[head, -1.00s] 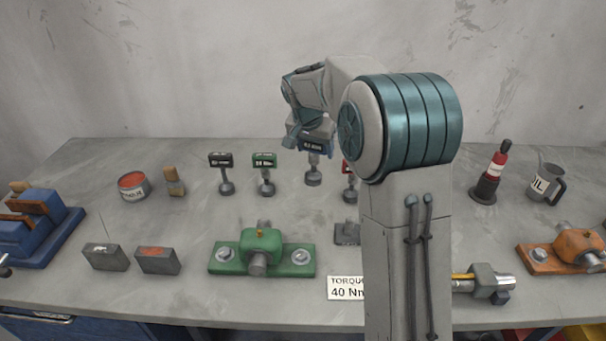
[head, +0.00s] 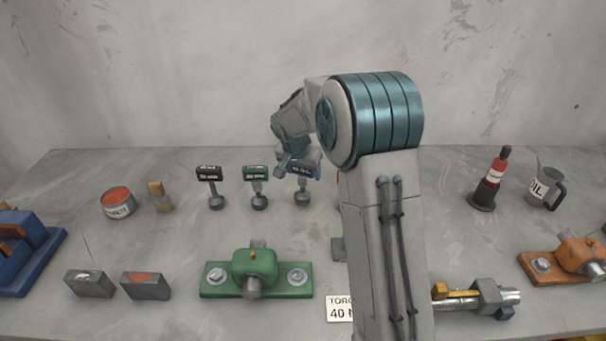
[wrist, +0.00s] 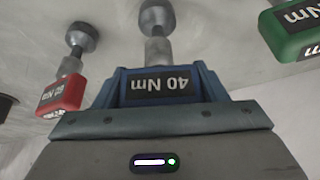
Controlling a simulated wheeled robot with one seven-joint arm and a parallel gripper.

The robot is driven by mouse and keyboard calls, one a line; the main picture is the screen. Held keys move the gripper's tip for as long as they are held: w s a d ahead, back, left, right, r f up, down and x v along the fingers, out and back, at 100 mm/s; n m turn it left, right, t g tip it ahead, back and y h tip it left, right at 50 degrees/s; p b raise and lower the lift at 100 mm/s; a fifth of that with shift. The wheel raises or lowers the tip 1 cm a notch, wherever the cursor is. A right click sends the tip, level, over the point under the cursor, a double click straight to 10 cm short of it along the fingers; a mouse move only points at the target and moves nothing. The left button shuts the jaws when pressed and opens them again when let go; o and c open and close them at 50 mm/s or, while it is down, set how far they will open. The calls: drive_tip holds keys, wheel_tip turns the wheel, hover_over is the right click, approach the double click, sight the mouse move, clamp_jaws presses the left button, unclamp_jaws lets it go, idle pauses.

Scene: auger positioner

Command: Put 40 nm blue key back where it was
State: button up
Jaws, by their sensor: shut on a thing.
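The blue 40 Nm key (wrist: 160,87) has a blue head with a dark label, and its label reads upside down in the wrist view. My gripper (head: 299,160) is shut on its head. In the head view the key's shaft and round grey foot (head: 303,199) hang below the gripper, upright, right of the green key (head: 256,172). The foot is at or just above the bench; I cannot tell if it touches. The green key also shows at the right of the wrist view (wrist: 292,30).
A black-labelled key (head: 210,175) stands left of the green key. On the grey bench (head: 180,235) are a green clamp block (head: 254,266), a red-topped tin (head: 117,202), a red-and-black bottle (head: 490,180) and an oil can (head: 543,187). A torque sign (head: 339,309) lies at the front.

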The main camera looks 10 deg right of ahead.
drive_tip(key=shift+f, duration=0.8)
drive_tip(key=shift+f, duration=0.1)
drive_tip(key=o, duration=1)
drive_tip(key=shift+f, duration=0.15)
drive_tip(key=o, duration=0.4)
drive_tip(key=shift+r, duration=0.2)
